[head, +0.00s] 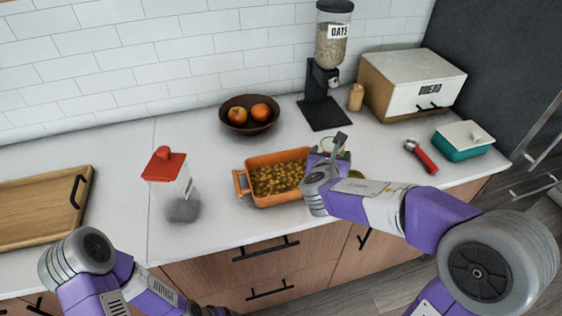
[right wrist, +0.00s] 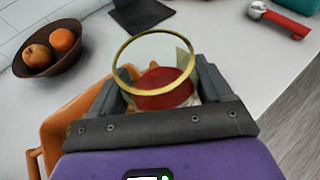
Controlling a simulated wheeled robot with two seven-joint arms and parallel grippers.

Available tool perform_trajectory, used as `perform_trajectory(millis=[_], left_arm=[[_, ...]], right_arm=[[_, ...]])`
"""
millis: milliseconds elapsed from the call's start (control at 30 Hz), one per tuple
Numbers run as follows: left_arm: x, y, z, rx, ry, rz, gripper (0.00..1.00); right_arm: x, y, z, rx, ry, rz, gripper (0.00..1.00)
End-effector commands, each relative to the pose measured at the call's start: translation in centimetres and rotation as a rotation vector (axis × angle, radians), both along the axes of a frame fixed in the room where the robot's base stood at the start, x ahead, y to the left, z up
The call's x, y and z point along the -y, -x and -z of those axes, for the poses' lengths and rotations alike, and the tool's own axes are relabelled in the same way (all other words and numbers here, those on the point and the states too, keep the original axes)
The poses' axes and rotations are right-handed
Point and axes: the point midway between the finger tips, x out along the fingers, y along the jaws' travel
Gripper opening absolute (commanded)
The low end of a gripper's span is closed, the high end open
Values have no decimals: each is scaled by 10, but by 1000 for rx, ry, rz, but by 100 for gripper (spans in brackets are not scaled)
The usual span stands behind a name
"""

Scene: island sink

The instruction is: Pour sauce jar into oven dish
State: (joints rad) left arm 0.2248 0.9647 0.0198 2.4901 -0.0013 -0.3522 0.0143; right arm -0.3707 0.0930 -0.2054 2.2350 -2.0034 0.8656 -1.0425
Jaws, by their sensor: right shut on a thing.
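The orange oven dish (head: 241,184) sits on the counter with handles at its ends and chunky yellow-brown food inside. Part of it shows at the left of the right wrist view (right wrist: 62,132). My right gripper (head: 333,160) is at the dish's right end, shut on the sauce jar. The jar (right wrist: 157,79) is clear glass with a gold rim and red sauce low inside, its open mouth visible between the fingers. In the head view my gripper hides most of the jar, and whether it touches the counter is unclear. My left gripper is out of view.
A red-lidded dispenser (head: 167,180) stands left of the dish, a fruit bowl (head: 249,126) behind it. An oats dispenser (head: 328,75), bread box (head: 410,88), red-handled tool (head: 421,157) and teal container (head: 461,145) are right. A wooden board (head: 40,205) lies far left.

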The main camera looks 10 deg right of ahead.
Motion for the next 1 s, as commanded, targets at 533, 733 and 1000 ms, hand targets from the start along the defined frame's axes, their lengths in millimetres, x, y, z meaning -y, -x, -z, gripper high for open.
perform_trajectory(millis=[533,733,1000], left_arm=[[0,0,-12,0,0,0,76],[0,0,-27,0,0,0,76],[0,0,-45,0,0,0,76]], right_arm=[[-3,-2,-6,-22,47,-1,33],[-7,-4,-8,-65,129,-2,33],[-14,-7,-10,-125,251,-2,33]])
